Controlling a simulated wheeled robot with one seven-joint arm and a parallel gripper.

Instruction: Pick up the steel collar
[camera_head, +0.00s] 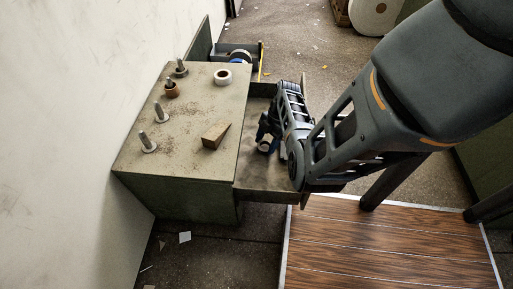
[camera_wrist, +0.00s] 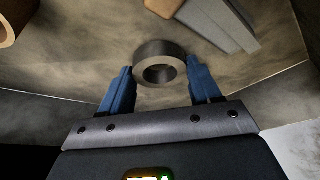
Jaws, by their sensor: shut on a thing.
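The steel collar (camera_wrist: 148,50) is a dark grey ring in the wrist view. It sits between the two blue fingertips of my gripper (camera_wrist: 160,76), which are shut on its sides. Its hole faces the camera. In the head view my gripper (camera_head: 265,138) reaches down into the open drawer (camera_head: 255,182) on the right side of the green cabinet (camera_head: 180,203). A small pale round end shows by the fingers there, but I cannot tell whether it is the collar. The wrist view does not clearly show whether the collar touches the surface below.
A pale ring (camera_head: 222,76) and a wooden wedge (camera_head: 215,134) lie there. A grey block (camera_wrist: 215,22) and a brown ring (camera_wrist: 12,22) lie near the collar.

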